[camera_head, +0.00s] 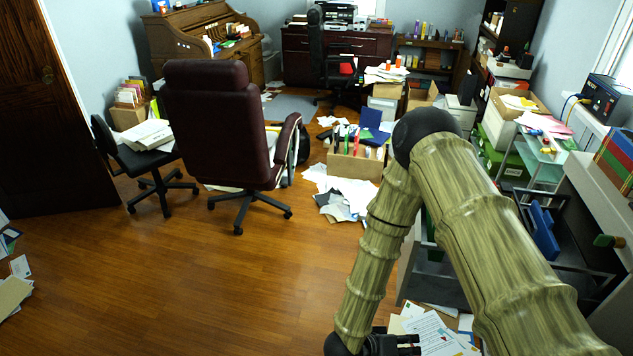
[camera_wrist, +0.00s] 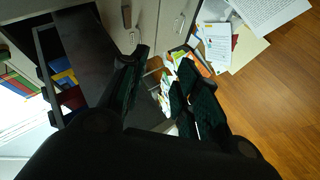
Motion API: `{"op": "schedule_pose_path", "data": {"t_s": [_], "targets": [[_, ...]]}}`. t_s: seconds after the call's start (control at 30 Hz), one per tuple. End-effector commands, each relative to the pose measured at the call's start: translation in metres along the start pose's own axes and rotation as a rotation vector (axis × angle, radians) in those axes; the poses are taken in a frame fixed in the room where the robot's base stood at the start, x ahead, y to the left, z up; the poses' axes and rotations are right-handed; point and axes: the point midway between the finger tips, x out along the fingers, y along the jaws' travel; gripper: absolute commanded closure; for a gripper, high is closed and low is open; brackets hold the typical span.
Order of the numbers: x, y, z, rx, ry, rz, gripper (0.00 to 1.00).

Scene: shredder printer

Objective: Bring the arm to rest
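My arm (camera_head: 480,220) is bent at an elbow and reaches down at the right of the head view. My gripper (camera_head: 395,343) is at the bottom edge there, partly cut off. In the wrist view my gripper (camera_wrist: 162,62) has its two dark fingers apart, with nothing held between them. Papers and a grey cabinet front show past the fingers.
Loose papers (camera_head: 436,332) lie on the floor beside my gripper. A grey cabinet (camera_wrist: 178,22) with handles is close by in the wrist view. A maroon chair (camera_head: 218,125) and a black chair (camera_head: 150,160) stand left. Wooden floor (camera_head: 200,290) is clear front left.

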Motion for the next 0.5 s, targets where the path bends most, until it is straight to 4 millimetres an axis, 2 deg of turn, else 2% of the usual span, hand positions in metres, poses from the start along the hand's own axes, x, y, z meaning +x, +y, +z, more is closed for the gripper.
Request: {"op": "schedule_pose_path", "data": {"t_s": [0.1,0.23,0.37,0.5], "targets": [[0.014,-0.008,0.012,0.018,0.025,-0.137,0.68],[0.022,-0.016,0.031,0.027,0.021,-0.294,0.68],[0.023,-0.021,0.057,0.021,-0.015,-0.446,0.68],[0.017,-0.021,0.091,0.000,-0.089,-0.598,0.68]]}}
